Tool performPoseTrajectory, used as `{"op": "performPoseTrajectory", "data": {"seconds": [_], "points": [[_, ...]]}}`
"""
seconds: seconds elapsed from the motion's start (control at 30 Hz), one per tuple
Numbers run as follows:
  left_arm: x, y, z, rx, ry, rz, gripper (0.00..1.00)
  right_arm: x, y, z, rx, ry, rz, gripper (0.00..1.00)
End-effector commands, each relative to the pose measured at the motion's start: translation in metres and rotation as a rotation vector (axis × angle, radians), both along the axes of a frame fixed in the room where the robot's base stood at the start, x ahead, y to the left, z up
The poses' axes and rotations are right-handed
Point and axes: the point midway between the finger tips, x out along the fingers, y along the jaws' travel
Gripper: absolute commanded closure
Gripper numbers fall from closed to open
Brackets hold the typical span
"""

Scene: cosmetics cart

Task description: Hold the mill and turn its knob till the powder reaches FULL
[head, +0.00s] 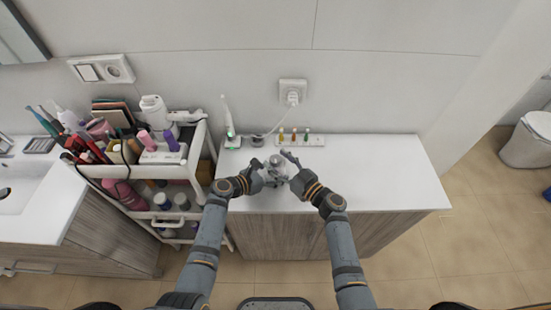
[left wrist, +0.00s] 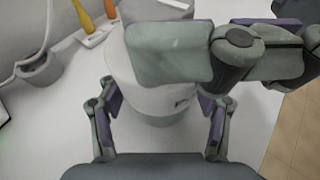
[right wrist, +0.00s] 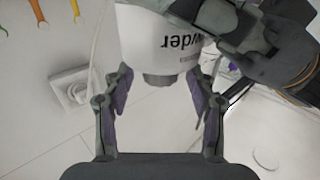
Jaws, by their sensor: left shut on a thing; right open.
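The mill (head: 278,163) is a small white and grey container at the front middle of the white counter, between my two grippers. In the left wrist view its white body (left wrist: 150,85) lies between the fingers of my left gripper (left wrist: 160,105), which is shut on it. In the right wrist view the body (right wrist: 160,45) shows upside-down lettering ending in "wder". A grey round end, which looks like the knob (right wrist: 158,80), lies between the spread fingers of my right gripper (right wrist: 160,92), with gaps at both sides. The powder and any FULL mark cannot be made out.
Behind the mill, a white holder (head: 312,141) carries several coloured small items. A white toothbrush-like device (head: 229,122) stands at the counter's back left. A crowded white cart (head: 197,160) is on the left. The counter's right half (head: 380,175) is clear.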

Motion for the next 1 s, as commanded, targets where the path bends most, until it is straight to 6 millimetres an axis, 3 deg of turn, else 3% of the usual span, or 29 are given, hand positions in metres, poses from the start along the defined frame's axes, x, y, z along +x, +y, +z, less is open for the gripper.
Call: {"op": "performPoseTrajectory", "data": {"seconds": [0.4,0.8,1.0], "points": [[-0.0002,-0.0001,0.0,-0.001,0.001,0.0,0.79,0.0105,0.0102,0.0001,-0.001,0.0,0.0,0.42],[-0.0002,-0.0001,0.0,-0.001,0.001,0.0,0.79,0.0103,0.0098,-0.0001,-0.001,0.0,0.0,0.95],[-0.0002,-0.0001,0.0,-0.001,0.001,0.0,0.79,0.0105,0.0099,0.0,-0.002,-0.001,0.011,0.98]]}}
